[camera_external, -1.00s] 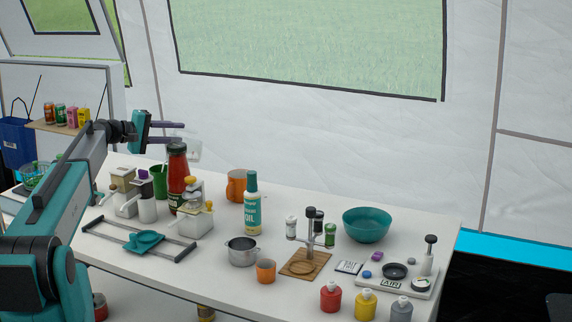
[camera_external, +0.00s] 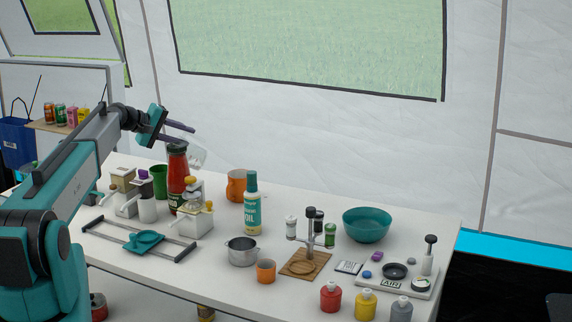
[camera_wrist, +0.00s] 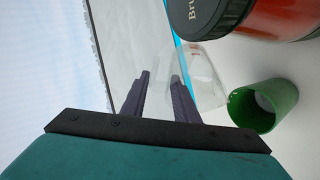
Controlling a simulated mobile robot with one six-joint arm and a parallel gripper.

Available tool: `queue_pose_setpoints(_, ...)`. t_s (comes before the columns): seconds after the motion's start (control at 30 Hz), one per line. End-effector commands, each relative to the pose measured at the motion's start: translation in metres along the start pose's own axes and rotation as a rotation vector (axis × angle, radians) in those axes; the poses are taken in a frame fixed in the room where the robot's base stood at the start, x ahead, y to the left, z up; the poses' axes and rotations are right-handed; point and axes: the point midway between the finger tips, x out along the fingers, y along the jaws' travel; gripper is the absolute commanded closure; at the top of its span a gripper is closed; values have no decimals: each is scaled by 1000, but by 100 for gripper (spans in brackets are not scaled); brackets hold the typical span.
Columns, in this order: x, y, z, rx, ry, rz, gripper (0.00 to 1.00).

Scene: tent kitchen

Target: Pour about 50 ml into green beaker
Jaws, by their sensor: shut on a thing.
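My gripper (camera_external: 189,136) is shut on a clear glass (camera_external: 198,158), which is tilted in the air beside the top of the red sauce bottle (camera_external: 177,162). The glass also shows in the wrist view (camera_wrist: 207,78), beyond the purple fingers. Its contents are too faint to make out. The green beaker (camera_external: 159,183) stands upright on the table, left of the sauce bottle and lower than my gripper. In the wrist view the green beaker (camera_wrist: 241,108) lies right of the glass, its open mouth showing; I cannot tell what is inside.
The sauce bottle stands close to the beaker. White and grey dispensers (camera_external: 196,221) crowd the space in front. An orange mug (camera_external: 237,186) and an oil bottle (camera_external: 252,207) stand to the right. The table's back edge near the tent wall is fairly clear.

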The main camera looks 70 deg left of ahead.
Motion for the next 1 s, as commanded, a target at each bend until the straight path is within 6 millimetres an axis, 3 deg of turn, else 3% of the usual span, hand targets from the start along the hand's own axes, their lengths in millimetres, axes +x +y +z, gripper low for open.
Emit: queue_pose_setpoints(1.0,7,1,3,26,-1,-72,100)
